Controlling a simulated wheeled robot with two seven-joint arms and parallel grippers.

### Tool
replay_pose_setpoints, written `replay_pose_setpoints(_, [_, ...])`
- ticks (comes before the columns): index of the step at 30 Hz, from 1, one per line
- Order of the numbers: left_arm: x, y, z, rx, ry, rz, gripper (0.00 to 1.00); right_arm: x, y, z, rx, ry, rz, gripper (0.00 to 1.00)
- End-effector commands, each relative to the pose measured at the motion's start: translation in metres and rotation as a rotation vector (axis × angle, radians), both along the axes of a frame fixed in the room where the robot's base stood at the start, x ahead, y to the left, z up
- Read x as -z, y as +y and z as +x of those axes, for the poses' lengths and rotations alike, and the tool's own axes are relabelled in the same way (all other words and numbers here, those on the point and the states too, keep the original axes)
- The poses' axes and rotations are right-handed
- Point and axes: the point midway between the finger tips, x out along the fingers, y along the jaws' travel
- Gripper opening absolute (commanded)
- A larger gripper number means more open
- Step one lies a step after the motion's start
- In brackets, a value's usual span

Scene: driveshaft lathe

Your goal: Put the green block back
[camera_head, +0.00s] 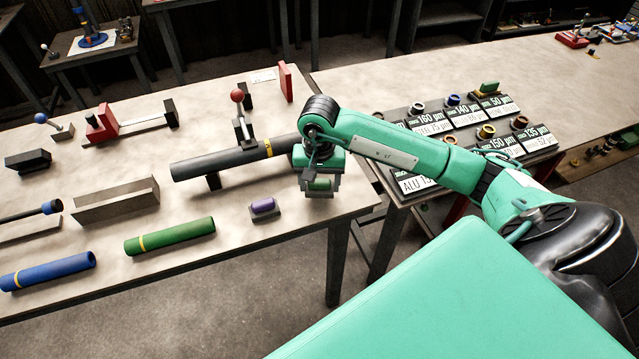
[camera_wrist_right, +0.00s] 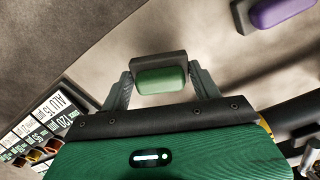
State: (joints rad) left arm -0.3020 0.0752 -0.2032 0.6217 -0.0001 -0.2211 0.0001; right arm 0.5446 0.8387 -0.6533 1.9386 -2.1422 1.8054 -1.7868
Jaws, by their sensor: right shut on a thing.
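The green block (camera_head: 320,184) is between the fingers of my right gripper (camera_head: 319,189), low at the right end of the near workbench. In the right wrist view the green block (camera_wrist_right: 162,80) lies between the two grey fingers of my right gripper (camera_wrist_right: 163,86), which is shut on it. A dark grey holder (camera_wrist_right: 158,60) shows right behind the block. I cannot tell whether the block rests in it. My left gripper is not in view.
A purple block (camera_head: 263,204) on a grey base stands just left of my right gripper. A dark grey shaft (camera_head: 225,160) lies behind it. A green tube (camera_head: 170,236) and blue tube (camera_head: 48,271) lie at the front left. A labelled ring board (camera_head: 470,125) is to the right.

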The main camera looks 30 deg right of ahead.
Motion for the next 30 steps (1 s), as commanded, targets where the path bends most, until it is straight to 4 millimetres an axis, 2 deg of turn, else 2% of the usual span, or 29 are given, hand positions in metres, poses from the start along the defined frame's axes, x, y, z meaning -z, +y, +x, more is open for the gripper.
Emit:
replay_pose_setpoints(3, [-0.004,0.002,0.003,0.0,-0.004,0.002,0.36,0.014,0.0,-0.001,-0.001,0.002,0.001,0.42])
replay_pose_setpoints(15, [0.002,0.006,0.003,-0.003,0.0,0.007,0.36,0.019,0.0,0.0,-0.001,-0.001,-0.001,0.42])
replay_pose_setpoints(16, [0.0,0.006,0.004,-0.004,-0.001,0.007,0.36,0.018,0.0,0.0,-0.001,0.0,0.0,0.69])
replay_pose_setpoints(18, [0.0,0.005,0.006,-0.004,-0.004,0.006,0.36,0.017,0.0,0.0,-0.001,0.0,0.0,0.83])
replay_pose_setpoints(19, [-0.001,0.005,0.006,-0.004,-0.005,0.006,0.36,0.017,0.0,0.0,-0.001,0.0,0.0,0.85])
replay_pose_setpoints(30, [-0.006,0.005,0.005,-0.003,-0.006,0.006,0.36,0.013,0.0,0.0,-0.001,0.001,0.001,0.85])
